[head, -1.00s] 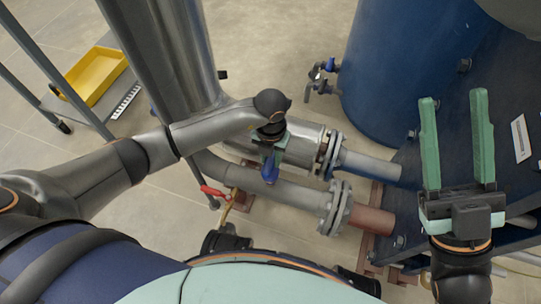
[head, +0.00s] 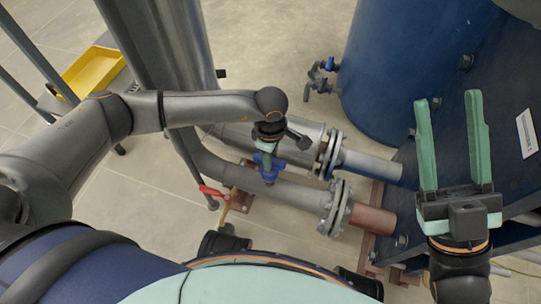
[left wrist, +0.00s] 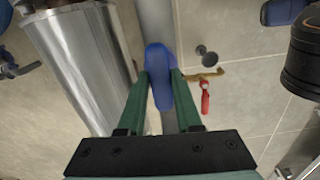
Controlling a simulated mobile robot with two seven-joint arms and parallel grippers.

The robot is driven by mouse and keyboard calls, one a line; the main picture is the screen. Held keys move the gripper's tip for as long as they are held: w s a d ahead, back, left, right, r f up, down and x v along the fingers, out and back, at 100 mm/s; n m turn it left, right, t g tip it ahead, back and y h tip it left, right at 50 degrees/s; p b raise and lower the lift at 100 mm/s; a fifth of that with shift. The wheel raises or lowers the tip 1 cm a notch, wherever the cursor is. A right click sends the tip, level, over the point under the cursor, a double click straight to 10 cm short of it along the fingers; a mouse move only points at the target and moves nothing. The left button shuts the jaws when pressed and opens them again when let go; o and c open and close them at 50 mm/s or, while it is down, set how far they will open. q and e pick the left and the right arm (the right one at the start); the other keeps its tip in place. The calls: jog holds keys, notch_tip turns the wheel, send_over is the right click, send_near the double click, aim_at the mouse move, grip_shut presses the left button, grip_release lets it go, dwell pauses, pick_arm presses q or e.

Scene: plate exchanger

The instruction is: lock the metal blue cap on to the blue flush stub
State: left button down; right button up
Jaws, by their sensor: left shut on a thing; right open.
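My left gripper (head: 266,153) points down over the grey pipes. It is shut on the blue cap (head: 269,168), which shows partly below the fingers. In the left wrist view, the cap (left wrist: 158,60) is a long blue shape between the green fingertips (left wrist: 163,78). A small blue fitting with a dark valve (head: 322,78) is beside the big blue tank, well apart from the cap; I cannot tell whether it is the flush stub. My right gripper (head: 449,105) is open and empty at the right, fingers pointing up in the picture.
The lower grey pipe (head: 290,194) and upper silver pipe (head: 300,146) run under the left gripper to flanges. A red lever (head: 212,191) sits on a brass branch. The blue tank (head: 400,80) stands back right. A yellow tray (head: 95,72) is at left.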

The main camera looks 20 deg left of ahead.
pick_arm(q)
jog(key=shift+a+f+m, duration=0.1)
jog(key=shift+f+m, duration=0.15)
jog(key=shift+m, duration=0.05)
jog(key=c, duration=0.5)
grip_release()
jog(key=shift+r, duration=0.1)
pick_arm(e)
jog(key=shift+w, duration=0.1)
pick_arm(q)
notch_tip(320, 180, up, 12)
jog(key=p, duration=0.5)
jog(key=shift+r, duration=0.25)
pick_arm(e)
jog(key=shift+t, duration=0.3)
jog(key=r, duration=0.5)
jog(key=shift+s+d+r, duration=0.2)
jog(key=shift+d+r, duration=0.15)
pick_arm(q)
jog(key=shift+s, duration=0.1)
pick_arm(e)
jog(key=shift+r+m, duration=0.1)
jog(key=shift+m, duration=0.2)
